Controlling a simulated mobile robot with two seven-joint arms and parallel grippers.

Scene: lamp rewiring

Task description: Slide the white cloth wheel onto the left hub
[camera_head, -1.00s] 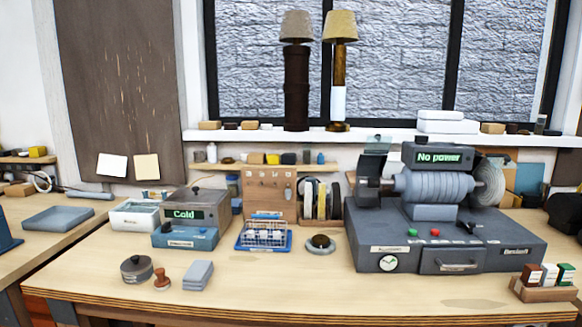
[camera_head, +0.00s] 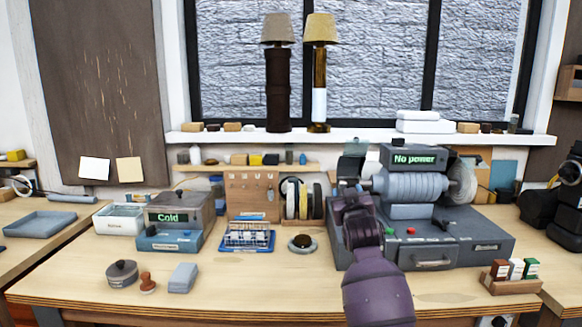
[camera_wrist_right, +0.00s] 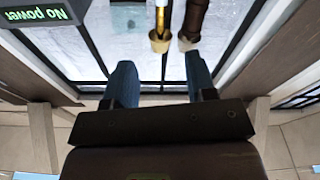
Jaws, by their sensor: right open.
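Several upright wheels stand in a small wooden rack (camera_head: 303,217) left of the grey polishing machine (camera_head: 430,249). A pale wheel (camera_head: 292,200) among them looks like the white cloth wheel, though it is small and partly covered by its neighbours. The machine's left hub side is largely hidden behind my right arm and a raised guard. A pale wheel (camera_head: 463,183) sits on the machine's right end. My right gripper (camera_head: 350,200) is in front of the machine's left part, right of the rack. In the right wrist view its blue fingers (camera_wrist_right: 160,84) are apart and empty. My left gripper is out of view.
The machine's display (camera_head: 414,158) reads "No power". Left of the rack stand a tool board (camera_head: 252,196), a blue tray with a rack (camera_head: 246,236) and a box reading "Cold" (camera_head: 168,216). A round dish (camera_head: 302,243) sits in front. The bench's front middle is clear.

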